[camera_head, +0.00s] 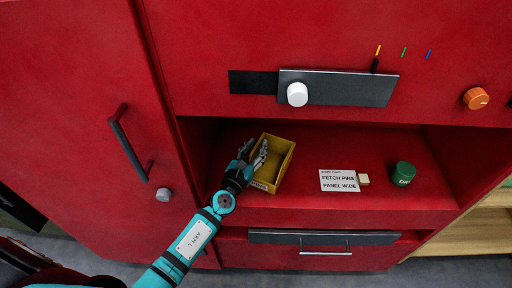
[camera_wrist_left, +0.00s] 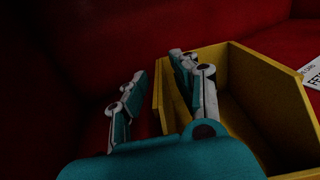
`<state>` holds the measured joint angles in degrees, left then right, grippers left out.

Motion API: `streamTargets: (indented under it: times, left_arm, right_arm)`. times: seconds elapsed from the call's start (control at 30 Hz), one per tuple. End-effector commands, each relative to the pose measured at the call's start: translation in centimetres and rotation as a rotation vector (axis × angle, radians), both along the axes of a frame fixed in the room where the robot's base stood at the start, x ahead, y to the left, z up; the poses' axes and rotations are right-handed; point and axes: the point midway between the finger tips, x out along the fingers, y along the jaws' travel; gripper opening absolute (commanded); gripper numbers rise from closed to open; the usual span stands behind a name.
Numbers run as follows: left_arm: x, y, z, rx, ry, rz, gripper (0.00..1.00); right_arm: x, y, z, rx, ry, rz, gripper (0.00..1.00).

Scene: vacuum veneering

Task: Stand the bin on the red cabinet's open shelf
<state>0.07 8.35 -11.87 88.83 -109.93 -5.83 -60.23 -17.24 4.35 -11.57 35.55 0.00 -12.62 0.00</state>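The yellow open-topped bin (camera_head: 286,166) stands on the red cabinet's open shelf (camera_head: 330,140), near the shelf's left end. It also shows in the left wrist view (camera_wrist_left: 262,75). My left gripper (camera_head: 254,155) is at the bin's left wall. In the left wrist view its fingers (camera_wrist_left: 155,95) are apart, one outside that wall and one inside the bin. A gap shows between the outer finger and the wall; whether the inner finger touches it I cannot tell. The fingers hide part of the bin's left side. My right gripper is not in view.
On the shelf to the right are a white card reading "FETCH PINS PANEL WIDE" (camera_head: 339,181), a small pale block (camera_head: 364,179) and a green cylinder (camera_head: 403,173). A drawer (camera_head: 325,239) lies below. A tall red door with a handle (camera_head: 128,143) is at the left.

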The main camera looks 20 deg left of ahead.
Motion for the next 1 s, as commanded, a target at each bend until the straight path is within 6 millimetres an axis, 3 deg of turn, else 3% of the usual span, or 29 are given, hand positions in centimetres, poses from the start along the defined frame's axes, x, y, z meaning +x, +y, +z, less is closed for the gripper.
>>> streamTargets:
  times: [0.3, 0.47, 0.8, 1.0]
  left_arm:
    - [0.0, 0.0, 0.7, -0.001, 0.0, 0.0, 0.29]
    - [-2.6, 0.3, 0.2, 0.0, 0.003, 0.0, 0.29]
    - [-9.6, 1.1, 0.1, 0.0, 0.002, -0.001, 0.29]
    - [-11.6, 1.3, 0.2, 0.001, 0.0, 0.0, 0.29]
  right_arm:
    - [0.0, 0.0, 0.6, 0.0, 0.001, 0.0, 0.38]
    - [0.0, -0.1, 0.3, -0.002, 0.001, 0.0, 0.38]
    - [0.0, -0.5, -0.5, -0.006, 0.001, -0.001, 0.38]
    - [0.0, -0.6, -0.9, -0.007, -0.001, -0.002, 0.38]
